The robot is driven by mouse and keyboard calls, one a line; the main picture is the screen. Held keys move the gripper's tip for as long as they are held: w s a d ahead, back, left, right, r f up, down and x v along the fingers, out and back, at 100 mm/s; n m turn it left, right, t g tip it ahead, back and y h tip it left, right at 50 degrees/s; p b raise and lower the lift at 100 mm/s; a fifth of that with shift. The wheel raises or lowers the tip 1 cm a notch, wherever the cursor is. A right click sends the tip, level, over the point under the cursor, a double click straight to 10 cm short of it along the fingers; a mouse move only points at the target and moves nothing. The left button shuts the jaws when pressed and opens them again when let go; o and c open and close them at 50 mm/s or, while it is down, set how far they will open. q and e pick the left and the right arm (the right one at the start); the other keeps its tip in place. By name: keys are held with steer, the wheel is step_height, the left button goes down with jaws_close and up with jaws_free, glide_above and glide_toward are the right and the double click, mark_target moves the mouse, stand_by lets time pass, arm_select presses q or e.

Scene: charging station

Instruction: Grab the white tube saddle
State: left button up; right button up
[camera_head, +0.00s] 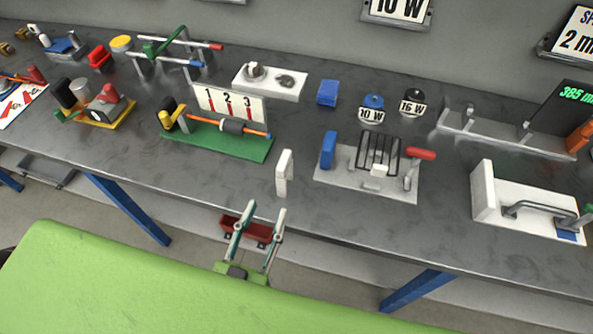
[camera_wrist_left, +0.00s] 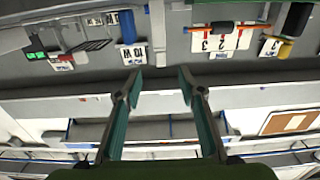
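A white upright block (camera_head: 284,172), which I take to be the white tube saddle, stands near the front edge of the bench in the head view. It looks like a tall white strip in the left wrist view (camera_wrist_left: 157,30), ahead of the fingers. My left gripper (camera_head: 266,207) is open and empty, just in front of the bench edge and apart from the block. Its two green-padded fingers also show spread in the left wrist view (camera_wrist_left: 159,79). My right gripper is not in view.
A grey plate with a wire rack (camera_head: 345,175) and a blue block (camera_head: 328,150) stand right of the white block. A green base with a numbered panel (camera_head: 235,150) stands to the left. A dark red bin (camera_head: 258,232) shows behind my fingers. A white handled fixture (camera_head: 484,190) is farther right.

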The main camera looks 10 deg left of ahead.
mark_target(279, 176)
arm_select(q)
steer(key=w+p, duration=0.1)
steer(key=w, duration=0.6)
steer(key=shift+w, duration=0.8)
steer(key=w, duration=0.1)
steer(key=w+p, duration=0.1)
steer(key=w, duration=0.3)
steer(key=shift+d+f+p, duration=0.15)
steer(key=shift+f+p, duration=0.15)
steer(key=shift+f, duration=0.05)
steer(key=shift+s, duration=0.1)
jaws_close()
